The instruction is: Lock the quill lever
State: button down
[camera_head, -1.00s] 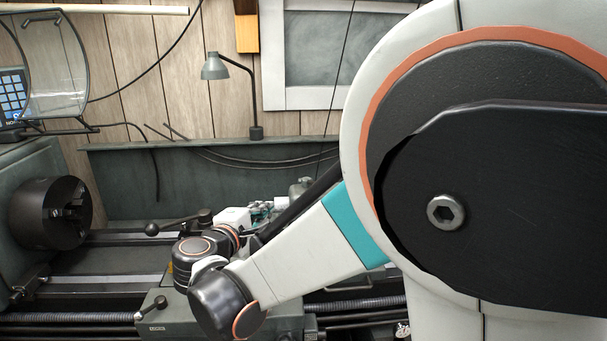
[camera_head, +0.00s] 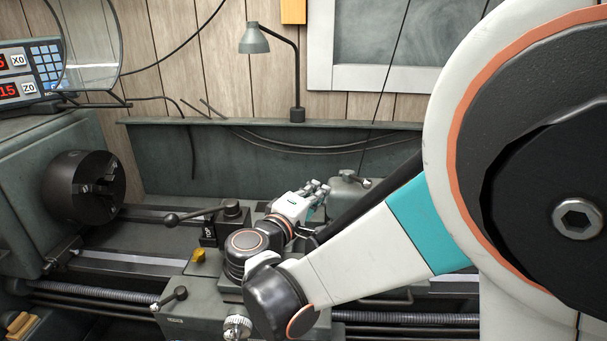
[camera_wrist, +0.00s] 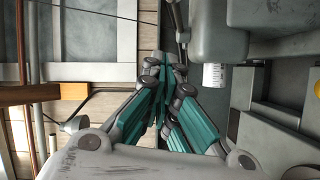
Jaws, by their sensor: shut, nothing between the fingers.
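The grey tailstock (camera_head: 347,190) stands behind and right of my gripper (camera_head: 320,190) in the head view, with a small lever-like part (camera_head: 366,183) on top. In the wrist view, the tailstock body (camera_wrist: 275,20) fills the upper right, with the graduated quill (camera_wrist: 214,76) sticking out. A dark rod with a rounded end (camera_wrist: 178,20), which looks like the quill lever, lies along the tailstock's edge. My gripper's teal-padded fingers (camera_wrist: 165,62) come together just below the rod's end in the picture. They are shut and empty; I cannot tell the gap to the rod in depth.
The tool post with its ball-ended handle (camera_head: 205,214) stands left of my wrist. The chuck (camera_head: 85,187) is further left. A desk lamp (camera_head: 255,40) rises behind the lathe's back panel (camera_head: 230,160).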

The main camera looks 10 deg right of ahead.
jog(key=w+d+f+b, duration=0.1)
jog(key=w+d+b, duration=0.1)
jog(key=w+d, duration=0.3)
jog(key=d, duration=0.3)
jog(key=shift+d+b, duration=0.25)
jog(key=shift+b, duration=0.05)
jog(key=shift+d+f, duration=0.1)
jog(key=shift+d, duration=0.05)
jog(key=shift+d+n+t+y, duration=0.25)
jog(key=shift+n+t+y, duration=0.05)
jog(key=shift+n+y, duration=0.1)
